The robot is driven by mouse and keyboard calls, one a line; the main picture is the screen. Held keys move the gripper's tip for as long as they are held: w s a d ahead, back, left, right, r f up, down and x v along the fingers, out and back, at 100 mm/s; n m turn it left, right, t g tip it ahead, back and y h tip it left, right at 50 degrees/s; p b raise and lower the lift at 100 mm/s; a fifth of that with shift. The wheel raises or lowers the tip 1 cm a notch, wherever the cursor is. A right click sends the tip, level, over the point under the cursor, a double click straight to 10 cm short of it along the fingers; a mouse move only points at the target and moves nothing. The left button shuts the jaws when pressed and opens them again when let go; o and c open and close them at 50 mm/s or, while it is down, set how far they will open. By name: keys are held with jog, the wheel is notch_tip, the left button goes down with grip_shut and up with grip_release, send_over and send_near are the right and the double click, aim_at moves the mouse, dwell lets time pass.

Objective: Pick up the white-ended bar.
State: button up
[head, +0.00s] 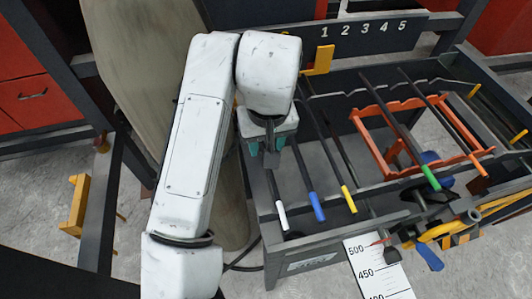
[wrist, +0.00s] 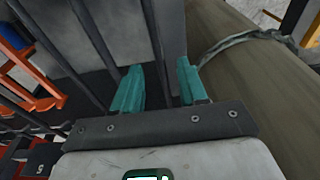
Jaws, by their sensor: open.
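The white-ended bar (head: 282,216) is a thin dark rod with a white lower end, leftmost of several bars across the grey rack. Its upper part is hidden behind my gripper (head: 265,149) in the head view. My gripper has teal fingers and points down over the bar, above its white end. In the wrist view a dark bar (wrist: 153,34) runs between the spread fingers of my gripper (wrist: 160,67). It looks like the white-ended bar, but its white end is out of that view. I cannot tell whether either finger touches it.
The blue-ended bar (head: 317,207) and yellow-ended bar (head: 348,199) lie close to the right. Green-ended (head: 431,178) and orange-ended (head: 478,164) bars cross an orange frame (head: 366,147). A white ruler (head: 378,266) stands at the front. A rounded tan column is left of the rack.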

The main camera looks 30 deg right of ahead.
jog(key=shift+w+d+f, duration=0.15)
jog(key=shift+f, duration=0.8)
jog(key=shift+w+d+f, duration=0.1)
jog(key=shift+f, duration=0.85)
jog(key=shift+c, duration=0.3)
grip_shut()
